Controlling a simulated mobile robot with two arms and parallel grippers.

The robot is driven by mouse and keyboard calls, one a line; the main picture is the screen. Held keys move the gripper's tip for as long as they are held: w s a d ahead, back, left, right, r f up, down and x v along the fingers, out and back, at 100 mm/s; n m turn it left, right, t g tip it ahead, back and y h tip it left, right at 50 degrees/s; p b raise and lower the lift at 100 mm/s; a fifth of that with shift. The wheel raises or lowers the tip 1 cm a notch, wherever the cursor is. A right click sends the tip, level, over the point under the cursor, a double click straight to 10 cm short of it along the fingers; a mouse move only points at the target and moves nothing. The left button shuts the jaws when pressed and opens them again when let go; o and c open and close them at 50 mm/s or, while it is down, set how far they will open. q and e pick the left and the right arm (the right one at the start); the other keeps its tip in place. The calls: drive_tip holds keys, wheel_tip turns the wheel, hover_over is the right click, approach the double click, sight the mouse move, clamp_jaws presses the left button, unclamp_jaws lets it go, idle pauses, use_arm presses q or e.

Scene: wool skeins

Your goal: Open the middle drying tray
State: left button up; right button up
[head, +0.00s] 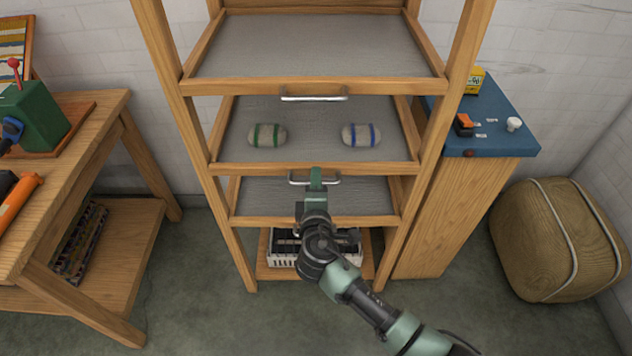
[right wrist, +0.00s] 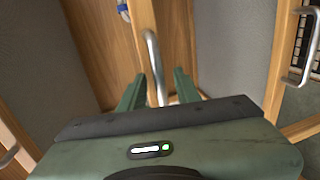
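The middle drying tray (head: 312,120) has a grey bed and a wooden front rail, and appears pushed into the wooden rack. Two pale skeins lie on it, one with green bands (head: 267,135) and one with blue bands (head: 361,135). Its metal handle (head: 327,182) hangs on the front rail, partly hidden by my right gripper (head: 316,180). In the right wrist view the handle (right wrist: 151,50) stands between the two spread green fingers of my right gripper (right wrist: 158,85). The gripper looks open, not closed on the handle. My left gripper is not in view.
The top tray (head: 315,45) and bottom tray (head: 350,195) look empty. A crate (head: 285,260) sits on the rack's lowest shelf. A wooden table (head: 110,115) stands left, a blue-topped cabinet (head: 500,130) right, and a tan pouf (head: 555,240) beyond it. Floor in front is clear.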

clamp_jaws()
drive_tip(key=shift+f, duration=0.1)
idle(1.3)
